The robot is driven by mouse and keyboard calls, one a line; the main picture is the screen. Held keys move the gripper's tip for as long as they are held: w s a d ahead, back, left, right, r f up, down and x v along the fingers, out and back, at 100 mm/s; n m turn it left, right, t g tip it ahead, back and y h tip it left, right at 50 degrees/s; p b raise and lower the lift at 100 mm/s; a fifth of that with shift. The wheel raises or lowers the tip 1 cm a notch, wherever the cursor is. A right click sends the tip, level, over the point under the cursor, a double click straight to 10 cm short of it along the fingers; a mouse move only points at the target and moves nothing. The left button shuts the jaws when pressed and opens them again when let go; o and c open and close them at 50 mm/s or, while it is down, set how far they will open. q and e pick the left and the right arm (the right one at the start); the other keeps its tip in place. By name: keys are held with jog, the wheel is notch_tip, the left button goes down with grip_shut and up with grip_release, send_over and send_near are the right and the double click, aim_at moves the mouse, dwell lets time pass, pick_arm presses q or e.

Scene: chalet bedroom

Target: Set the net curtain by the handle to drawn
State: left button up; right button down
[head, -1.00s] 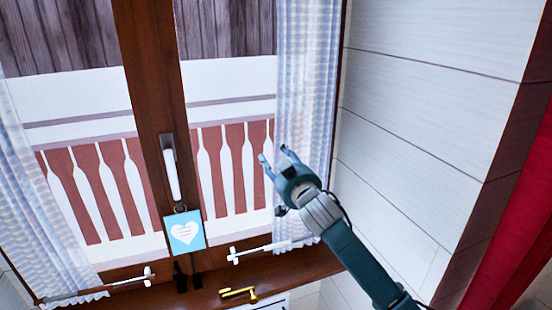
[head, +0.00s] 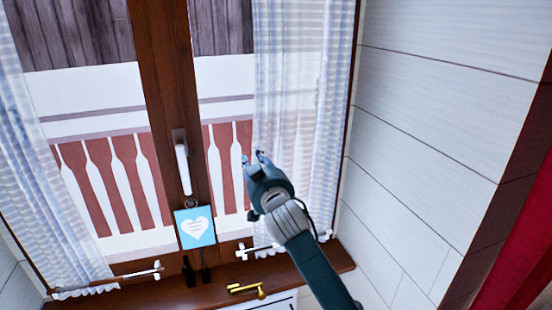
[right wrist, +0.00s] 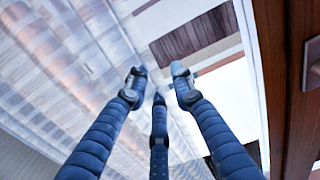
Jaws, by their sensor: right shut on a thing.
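The right net curtain (head: 300,100) hangs sheer and pleated over the right part of the right window pane. It also shows in the right wrist view (right wrist: 60,70), filling the left side. My right gripper (head: 257,157) is at the curtain's left edge, about mid-height. It is shut on the curtain handle, which is mostly hidden by the fingers; in the right wrist view the fingertips (right wrist: 160,76) are close together at the curtain edge. The left net curtain (head: 50,180) hangs at the far left. My left gripper is out of view.
A brown window post with a white window handle (head: 183,168) stands left of my gripper. A blue heart sign (head: 195,227) hangs below it. The sill (head: 165,292) holds a gold handle-like item (head: 247,290). A white panelled wall (head: 430,120) and red drape (head: 515,240) are at right.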

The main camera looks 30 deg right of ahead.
jog(key=a, duration=0.2)
jog(key=w+a, duration=0.1)
jog(key=a, duration=0.3)
jog(key=shift+w+a+b, duration=0.2)
jog(key=shift+w+b, duration=0.05)
jog(key=shift+b, duration=0.05)
jog(key=c, duration=1.4)
grip_release()
jog(key=shift+c, duration=0.2)
jog(key=shift+s, duration=0.15)
jog(key=v, duration=1.1)
jog(key=shift+s, duration=0.35)
jog(key=shift+a, duration=0.15)
